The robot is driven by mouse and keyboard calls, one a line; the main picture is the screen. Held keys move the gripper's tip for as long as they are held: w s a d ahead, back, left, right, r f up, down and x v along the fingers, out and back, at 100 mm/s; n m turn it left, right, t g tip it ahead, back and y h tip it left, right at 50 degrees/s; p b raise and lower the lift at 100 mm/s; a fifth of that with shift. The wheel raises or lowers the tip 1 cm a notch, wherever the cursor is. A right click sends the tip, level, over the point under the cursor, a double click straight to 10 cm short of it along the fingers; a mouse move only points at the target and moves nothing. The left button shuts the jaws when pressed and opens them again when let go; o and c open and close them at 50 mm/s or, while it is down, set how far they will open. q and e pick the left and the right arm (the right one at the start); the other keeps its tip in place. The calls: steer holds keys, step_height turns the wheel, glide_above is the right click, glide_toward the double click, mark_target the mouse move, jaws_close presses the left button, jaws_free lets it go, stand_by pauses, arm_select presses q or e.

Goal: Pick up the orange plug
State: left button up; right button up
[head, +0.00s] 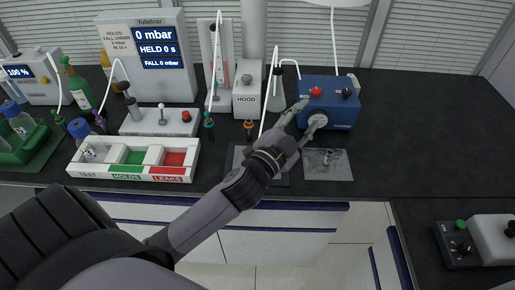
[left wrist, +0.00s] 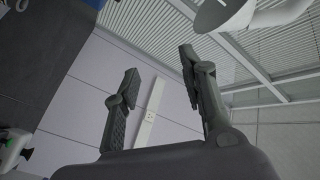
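A small dark plug with an orange band (head: 249,126) stands on the black bench, in front of the white HOOD box. My left arm reaches in from the lower left, and its gripper (head: 309,115) is to the right of the orange plug, at the front of a blue box. In the left wrist view the two fingers (left wrist: 157,88) are spread apart with nothing between them. The orange plug does not show in the left wrist view. My right gripper does not show.
The blue box (head: 330,103) has a red knob. The HOOD box (head: 247,90) stands behind the plug, and a teal-topped plug (head: 208,122) to its left. A sorting tray (head: 130,175) lies front left. A metal plate (head: 328,172) lies at right; the bench beyond is clear.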

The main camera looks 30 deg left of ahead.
arm_select(q)
steer(key=s+d+r+m+g+h, duration=0.2)
steer(key=d+r+m+g+h, duration=0.2)
steer(key=d+r+m+h, duration=0.45)
steer(key=s+d+r+m+g+h, duration=0.1)
steer(key=d+r+m+g+h, duration=0.4)
steer(key=m+h, duration=0.8)
step_height(320, 180, down, 9)
steer(key=s+m+g+y, duration=0.1)
steer(key=m+g+y, duration=0.7)
steer(key=m+y, duration=0.3)
steer(key=w+a+f+m+y, duration=0.15)
steer(key=a+f+y, duration=0.25)
steer(key=a, duration=0.5)
steer(key=a+r+n+y, duration=0.2)
steer(key=a+y, duration=0.5)
steer(key=a, duration=1)
steer(key=shift+g, duration=0.4)
steer(key=f, duration=0.4)
steer(key=f+p, duration=0.1)
steer(key=f, duration=0.3)
steer(key=w+f+p, duration=0.1)
steer(key=f, duration=0.3)
steer(key=shift+d, duration=0.15)
step_height(320, 180, down, 4)
steer(key=shift+w+f+p, duration=0.1)
steer(key=shift+p, duration=1.1)
steer(key=shift+w+f, duration=0.1)
steer(key=shift+f, duration=0.4)
